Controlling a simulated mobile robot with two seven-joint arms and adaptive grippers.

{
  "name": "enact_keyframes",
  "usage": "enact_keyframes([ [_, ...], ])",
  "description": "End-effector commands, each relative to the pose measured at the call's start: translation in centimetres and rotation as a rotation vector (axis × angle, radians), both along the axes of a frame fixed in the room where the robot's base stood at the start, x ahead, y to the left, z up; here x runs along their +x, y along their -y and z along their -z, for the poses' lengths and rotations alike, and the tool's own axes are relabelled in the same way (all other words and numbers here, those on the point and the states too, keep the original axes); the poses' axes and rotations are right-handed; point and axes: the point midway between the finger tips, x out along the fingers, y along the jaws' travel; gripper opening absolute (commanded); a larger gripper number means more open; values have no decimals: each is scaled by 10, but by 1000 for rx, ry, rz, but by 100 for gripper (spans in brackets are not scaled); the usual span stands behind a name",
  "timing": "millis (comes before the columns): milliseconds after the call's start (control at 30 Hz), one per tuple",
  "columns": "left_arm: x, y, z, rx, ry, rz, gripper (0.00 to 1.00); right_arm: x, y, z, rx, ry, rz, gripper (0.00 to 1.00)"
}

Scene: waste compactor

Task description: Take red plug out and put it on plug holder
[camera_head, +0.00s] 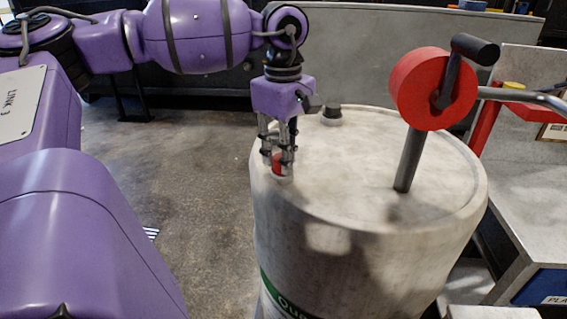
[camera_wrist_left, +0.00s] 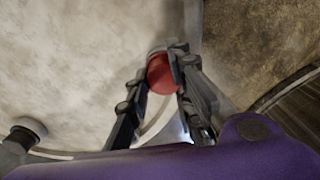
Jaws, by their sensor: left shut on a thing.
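The red plug (camera_head: 277,164) is at the left edge of the top of the pale drum (camera_head: 360,235). My left gripper (camera_head: 278,160) points down from above and is shut on the plug. In the left wrist view the round red plug (camera_wrist_left: 162,74) shows between the two fingertips of my left gripper (camera_wrist_left: 164,78). A light ring shows just under the plug; I cannot tell whether the plug still sits in it. A dark short stub (camera_head: 332,113) with a light base stands on the drum top behind the gripper; it may be the plug holder. My right gripper is not in view.
A red wheel (camera_head: 420,90) with a dark crank handle stands on a dark post (camera_head: 409,160) on the right of the drum top. A grey workbench (camera_head: 520,190) stands at the right. The floor left of the drum is clear.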

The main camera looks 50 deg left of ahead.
Motion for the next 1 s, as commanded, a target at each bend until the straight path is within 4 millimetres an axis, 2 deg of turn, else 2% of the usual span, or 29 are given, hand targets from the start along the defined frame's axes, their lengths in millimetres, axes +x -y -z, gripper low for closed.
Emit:
enact_keyframes([
  [33,-5,-1,3,4,-20,-13,0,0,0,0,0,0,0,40],
  [333,-5,-1,3,3,-20,-39,0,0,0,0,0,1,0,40],
  [567,-6,-2,3,6,-22,-319,0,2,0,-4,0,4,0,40],
  [1000,-5,-2,-1,4,-19,-306,0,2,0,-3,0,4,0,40],
])
